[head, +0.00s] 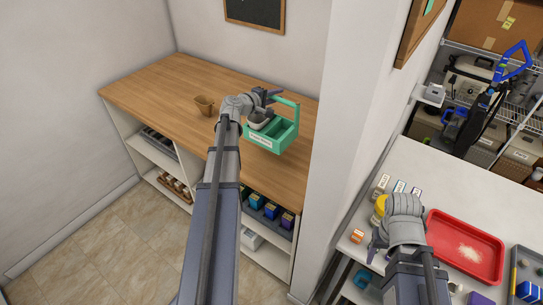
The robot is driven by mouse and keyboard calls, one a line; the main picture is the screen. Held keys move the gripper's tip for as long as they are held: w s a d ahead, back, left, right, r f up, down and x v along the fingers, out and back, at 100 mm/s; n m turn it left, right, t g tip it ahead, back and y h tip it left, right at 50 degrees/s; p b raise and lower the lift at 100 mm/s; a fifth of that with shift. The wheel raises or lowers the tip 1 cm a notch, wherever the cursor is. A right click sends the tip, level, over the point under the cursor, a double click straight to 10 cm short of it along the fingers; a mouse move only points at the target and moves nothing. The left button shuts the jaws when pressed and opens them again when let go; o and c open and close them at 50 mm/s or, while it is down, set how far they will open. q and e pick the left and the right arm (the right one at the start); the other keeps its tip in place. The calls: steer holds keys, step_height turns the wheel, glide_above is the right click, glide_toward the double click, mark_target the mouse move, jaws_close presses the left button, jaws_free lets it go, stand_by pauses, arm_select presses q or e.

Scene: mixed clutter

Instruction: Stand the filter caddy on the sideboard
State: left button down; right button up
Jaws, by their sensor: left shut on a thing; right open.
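The green filter caddy (283,138), a box with compartments, a raised handle and a white label, is at the right end of the wooden sideboard (160,88). It looks upright, near the front edge. I cannot tell whether its base touches the top. My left gripper (274,95) is shut on the caddy at its handle; the wrist hides part of the caddy's left side. My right gripper (376,246) is open and empty, over the left part of the white table (428,185).
A brown pot (204,105) stands on the sideboard, left of the caddy. A white wall end (345,150) separates sideboard and table. A red tray (465,246), a yellow-lidded jar (380,204) and small boxes are on the table. The sideboard's left part is clear.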

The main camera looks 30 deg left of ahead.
mark_target(276, 118)
arm_select(q)
step_height(276, 118, down, 10)
steer(key=b, duration=1)
steer(key=shift+f, duration=0.15)
steer(key=c, duration=1.2)
jaws_free()
steer(key=o, duration=0.4)
steer(key=shift+o, duration=0.2)
